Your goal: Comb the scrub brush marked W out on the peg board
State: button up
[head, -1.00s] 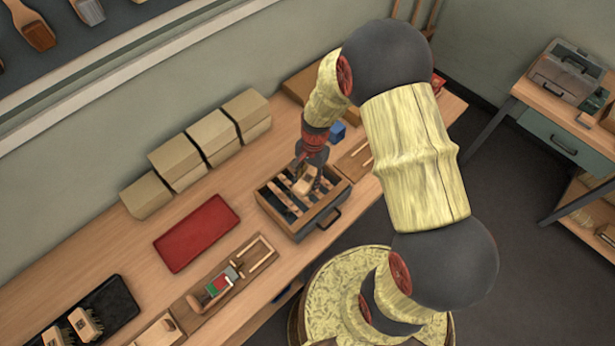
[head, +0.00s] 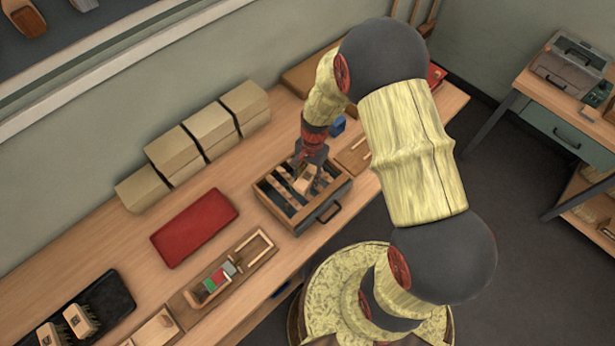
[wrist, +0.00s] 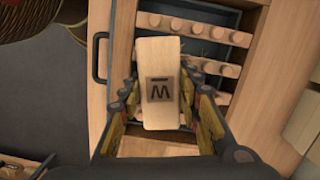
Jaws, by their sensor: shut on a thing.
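The scrub brush marked W (wrist: 160,85) is a pale wooden block with a dark W label, seen from above in the wrist view. My gripper (wrist: 160,98) is shut on it, with a finger on each long side. In the head view my gripper (head: 309,170) reaches down over the peg board (head: 272,205), a dark-framed wooden tray with rows of pegs. The brush also shows there, below my fingers (head: 304,185). Wooden pegs (wrist: 205,65) show beside and beyond the brush in the wrist view. The bristles are hidden, so I cannot tell how deep they sit among the pegs.
A dark handle (head: 329,212) juts from the board's front. A red mat (head: 194,228) and a wooden holder with green and red pieces (head: 222,278) lie to the left. Two more brushes (head: 78,318) stand on a black tray (head: 112,296). Cardboard boxes (head: 172,152) line the wall.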

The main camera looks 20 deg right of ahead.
jog(key=shift+f+b, duration=0.35)
jog(key=shift+f, duration=0.25)
jog(key=shift+w, duration=0.1)
dwell(0.3)
jog(key=shift+w+a, duration=1.55)
jog(key=shift+w, duration=2.05)
jog(key=shift+s+d+f+p, duration=0.15)
jog(key=shift+s+d, duration=0.35)
jog(key=shift+s, duration=0.75)
jog(key=shift+s+d+r+p, duration=0.15)
jog(key=shift+s+d, duration=0.4)
jog(key=shift+s, duration=0.7)
jog(key=shift+s+d+f+p, duration=0.15)
jog(key=shift+s+d, duration=0.35)
jog(key=shift+s, duration=0.75)
jog(key=shift+w, duration=0.1)
